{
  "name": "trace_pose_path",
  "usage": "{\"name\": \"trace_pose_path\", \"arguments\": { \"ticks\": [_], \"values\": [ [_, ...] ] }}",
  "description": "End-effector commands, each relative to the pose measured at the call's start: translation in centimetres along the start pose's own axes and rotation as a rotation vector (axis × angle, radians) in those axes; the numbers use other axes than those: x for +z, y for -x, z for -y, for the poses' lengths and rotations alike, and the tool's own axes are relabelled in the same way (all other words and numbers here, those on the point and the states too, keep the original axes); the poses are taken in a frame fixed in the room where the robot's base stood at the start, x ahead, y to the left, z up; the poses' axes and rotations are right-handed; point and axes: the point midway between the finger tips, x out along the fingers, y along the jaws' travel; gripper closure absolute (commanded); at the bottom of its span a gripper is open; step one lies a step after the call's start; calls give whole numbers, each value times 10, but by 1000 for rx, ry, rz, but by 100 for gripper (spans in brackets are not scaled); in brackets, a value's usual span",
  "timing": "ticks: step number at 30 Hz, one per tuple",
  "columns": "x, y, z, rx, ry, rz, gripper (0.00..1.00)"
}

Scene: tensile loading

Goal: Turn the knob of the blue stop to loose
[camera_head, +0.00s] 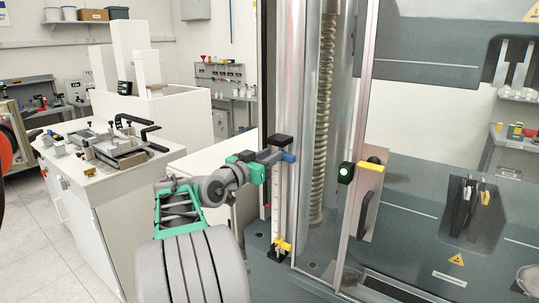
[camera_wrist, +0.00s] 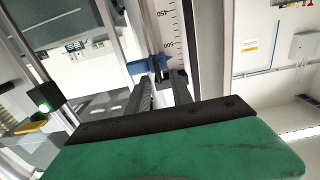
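The blue stop (camera_head: 288,157) sits on the upright scale (camera_head: 281,200) of the machine, near its top. In the wrist view the blue stop (camera_wrist: 150,65) lies just beyond my fingertips, in front of the numbered scale strip (camera_wrist: 168,30). My gripper (camera_head: 268,157) reaches the stop from the left, with its fingertips right at it. In the wrist view my gripper (camera_wrist: 163,77) has its two dark fingers apart, with a narrow gap. A small dark part, perhaps the knob, shows between the tips. Whether the fingers touch it is unclear.
A yellow stop (camera_head: 282,246) sits low on the same scale. To the right stand a door frame with a green-lit button (camera_head: 345,173) and a yellow-topped handle (camera_head: 371,167). A white cabinet (camera_head: 120,200) with a metal fixture (camera_head: 115,143) stands left.

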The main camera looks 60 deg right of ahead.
Motion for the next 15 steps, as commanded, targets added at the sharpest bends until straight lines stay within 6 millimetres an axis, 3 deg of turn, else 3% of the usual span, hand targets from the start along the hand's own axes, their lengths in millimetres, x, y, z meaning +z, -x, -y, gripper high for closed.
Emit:
{"name": "trace_pose_path", "arguments": {
  "ticks": [2, 12, 15],
  "values": [
    [0, 0, 0, 0, 0, 0, 73],
    [0, 1, 0, -1, 0, 1, 100],
    [0, 1, 0, -1, 0, 1, 100]
  ]
}}
